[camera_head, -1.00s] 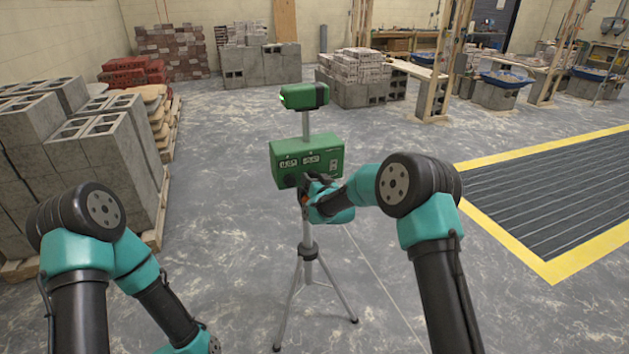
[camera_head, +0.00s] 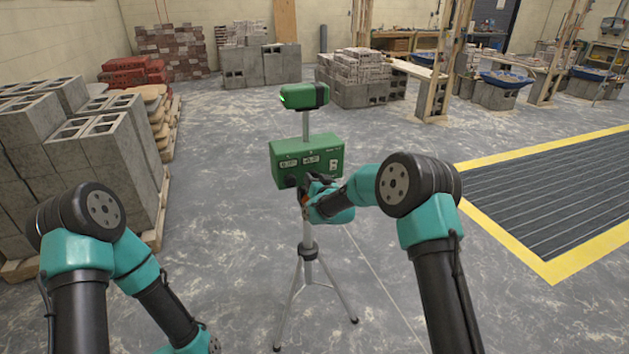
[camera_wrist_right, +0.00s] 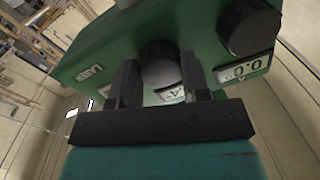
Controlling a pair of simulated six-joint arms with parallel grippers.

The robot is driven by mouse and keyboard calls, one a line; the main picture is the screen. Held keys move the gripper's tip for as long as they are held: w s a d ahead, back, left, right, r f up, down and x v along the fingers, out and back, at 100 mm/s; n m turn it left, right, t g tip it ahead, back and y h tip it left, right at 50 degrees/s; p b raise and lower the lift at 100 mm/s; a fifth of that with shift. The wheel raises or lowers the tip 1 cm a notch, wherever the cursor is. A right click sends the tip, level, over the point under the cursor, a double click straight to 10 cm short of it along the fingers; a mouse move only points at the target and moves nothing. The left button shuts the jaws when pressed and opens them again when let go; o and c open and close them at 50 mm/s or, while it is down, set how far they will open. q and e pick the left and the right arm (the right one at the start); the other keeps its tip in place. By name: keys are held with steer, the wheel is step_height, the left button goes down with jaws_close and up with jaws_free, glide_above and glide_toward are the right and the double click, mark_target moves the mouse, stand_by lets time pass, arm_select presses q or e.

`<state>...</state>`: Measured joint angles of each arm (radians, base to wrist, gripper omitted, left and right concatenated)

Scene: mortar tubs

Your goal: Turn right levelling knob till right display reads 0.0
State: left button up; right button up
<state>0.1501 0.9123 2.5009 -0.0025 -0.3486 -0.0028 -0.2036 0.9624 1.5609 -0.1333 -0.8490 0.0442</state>
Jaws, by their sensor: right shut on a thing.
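A green box (camera_head: 330,148) with two dark knobs and white displays stands on a grey tripod (camera_head: 308,262). My right gripper (camera_head: 308,188) is at its front face and hides the right knob in the head view. In the right wrist view, which is turned over, the gripper (camera_wrist_right: 160,85) is shut on the right levelling knob (camera_wrist_right: 160,66), one finger on each side. The right display (camera_wrist_right: 171,94) is partly hidden between the fingers and its reading is unclear. The left knob (camera_wrist_right: 248,26) is free; its display (camera_wrist_right: 245,68) appears to read 0.0. My left gripper is out of view.
A green head unit (camera_head: 303,96) sits on a post above the box. Grey blocks (camera_head: 100,150) are stacked on a pallet at the left. A yellow-edged dark floor area (camera_head: 560,190) lies at the right. The floor around the tripod is clear.

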steer(key=shift+m, duration=0.3)
steer(key=m, duration=1.1)
steer(key=shift+t, duration=0.3)
steer(key=o, duration=0.9)
steer(key=v, duration=1.7)
steer(key=shift+s+a, duration=0.1)
steer(key=shift+s, duration=0.15)
